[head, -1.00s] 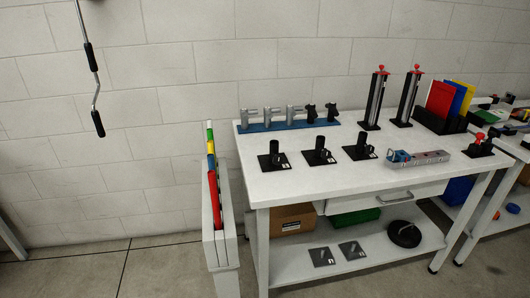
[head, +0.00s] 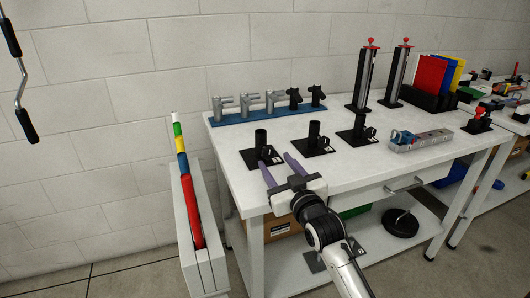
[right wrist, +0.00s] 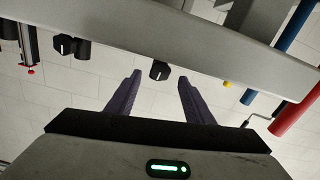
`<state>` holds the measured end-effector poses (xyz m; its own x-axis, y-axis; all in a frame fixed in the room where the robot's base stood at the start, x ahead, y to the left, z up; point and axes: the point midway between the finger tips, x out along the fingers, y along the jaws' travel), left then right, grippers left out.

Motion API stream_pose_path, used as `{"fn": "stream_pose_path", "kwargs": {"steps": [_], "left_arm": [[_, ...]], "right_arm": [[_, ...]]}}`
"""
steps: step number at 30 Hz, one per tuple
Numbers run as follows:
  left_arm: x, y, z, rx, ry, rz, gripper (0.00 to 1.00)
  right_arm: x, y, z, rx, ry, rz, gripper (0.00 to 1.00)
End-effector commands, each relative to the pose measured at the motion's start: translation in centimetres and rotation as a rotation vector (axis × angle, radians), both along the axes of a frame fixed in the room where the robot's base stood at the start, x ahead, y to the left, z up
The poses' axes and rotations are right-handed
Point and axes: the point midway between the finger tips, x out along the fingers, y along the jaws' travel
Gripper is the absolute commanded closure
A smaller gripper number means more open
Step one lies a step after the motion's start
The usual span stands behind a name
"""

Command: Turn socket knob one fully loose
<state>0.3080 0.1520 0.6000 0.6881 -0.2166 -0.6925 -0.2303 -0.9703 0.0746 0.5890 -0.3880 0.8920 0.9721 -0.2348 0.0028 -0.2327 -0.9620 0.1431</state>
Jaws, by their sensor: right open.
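Three black sockets on square black plates stand along the table's front, each with a small knob low on its front: the left one (head: 261,141), the middle one (head: 314,134) and the right one (head: 358,127). I cannot read which is numbered one. My right gripper (head: 275,161) is open and empty at the table's front edge, its purple fingers pointing at the left socket's knob (head: 267,153). In the right wrist view a black knob (right wrist: 160,71) with a white mark shows just between and beyond the fingertips (right wrist: 160,78). My left gripper is not in view.
The white table (head: 232,160) holds a blue rack (head: 268,108) of grey and black fittings behind the sockets. A grey perforated block (head: 425,141) lies to the right. A white holder (head: 190,240) with coloured rods stands left of the table.

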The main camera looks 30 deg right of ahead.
Motion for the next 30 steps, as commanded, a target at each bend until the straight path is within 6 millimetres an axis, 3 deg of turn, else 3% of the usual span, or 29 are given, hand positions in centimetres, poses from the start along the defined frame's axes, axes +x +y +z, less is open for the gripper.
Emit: {"fn": "stream_pose_path", "kwargs": {"steps": [3, 10, 23, 30], "left_arm": [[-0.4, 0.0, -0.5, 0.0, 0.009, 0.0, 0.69], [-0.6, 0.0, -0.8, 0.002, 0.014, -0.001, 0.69], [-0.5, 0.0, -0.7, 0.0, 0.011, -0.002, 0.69], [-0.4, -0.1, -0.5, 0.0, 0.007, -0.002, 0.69]], "right_arm": [[2.4, -0.6, 0.1, -0.001, -0.002, 0.0, 0.53], [5.7, -1.4, 0.0, -0.002, 0.001, 0.001, 0.53], [6.8, -1.6, 0.0, -0.001, 0.001, 0.001, 0.53], [6.8, -1.6, -0.1, -0.001, 0.001, 0.002, 0.91]]}}
